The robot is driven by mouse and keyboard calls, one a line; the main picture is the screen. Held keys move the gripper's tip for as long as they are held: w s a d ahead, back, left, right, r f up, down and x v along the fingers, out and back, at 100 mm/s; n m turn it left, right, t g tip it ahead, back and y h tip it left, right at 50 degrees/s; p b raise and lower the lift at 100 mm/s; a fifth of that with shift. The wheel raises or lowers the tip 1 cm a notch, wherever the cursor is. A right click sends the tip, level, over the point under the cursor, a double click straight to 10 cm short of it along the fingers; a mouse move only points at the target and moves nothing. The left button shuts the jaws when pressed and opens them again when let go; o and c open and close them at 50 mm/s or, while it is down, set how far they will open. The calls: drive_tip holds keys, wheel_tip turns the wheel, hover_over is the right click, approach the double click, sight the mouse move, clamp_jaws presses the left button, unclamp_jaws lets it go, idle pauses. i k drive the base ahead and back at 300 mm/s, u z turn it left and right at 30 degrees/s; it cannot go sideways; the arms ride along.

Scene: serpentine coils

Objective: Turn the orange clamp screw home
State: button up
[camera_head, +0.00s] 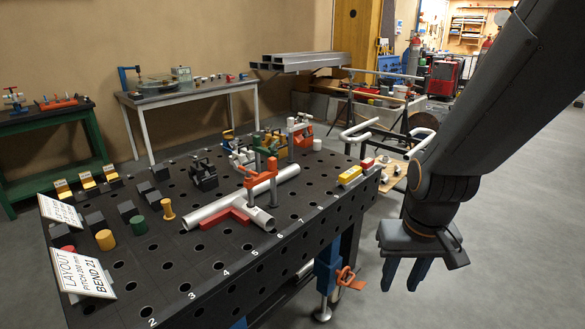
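An orange clamp (261,176) stands over the grey pipe (240,200) on the black perforated table (190,262). Its upright screw with a crossbar on top shows above the pipe. A second orange part (350,279), shaped like a handle or screw, sits low on the blue fixture (328,270) at the table's right side. I cannot tell from this view how far either screw is turned. My gripper (404,288) hangs at the right, off the table, with its two blue fingers apart and nothing between them. It is right of both orange parts and touches neither.
A red block (226,218) lies against the pipe. Yellow (351,175) and red (367,164) blocks sit near the table's right edge. Dark clamps, cylinders and signs (83,272) crowd the left and back. Bent pipes (360,133) stand behind. The grey floor at right is clear.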

sight(249, 172)
drive_tip(key=z, duration=0.4)
drive_tip(key=i, duration=0.95)
drive_tip(key=u, duration=0.4)
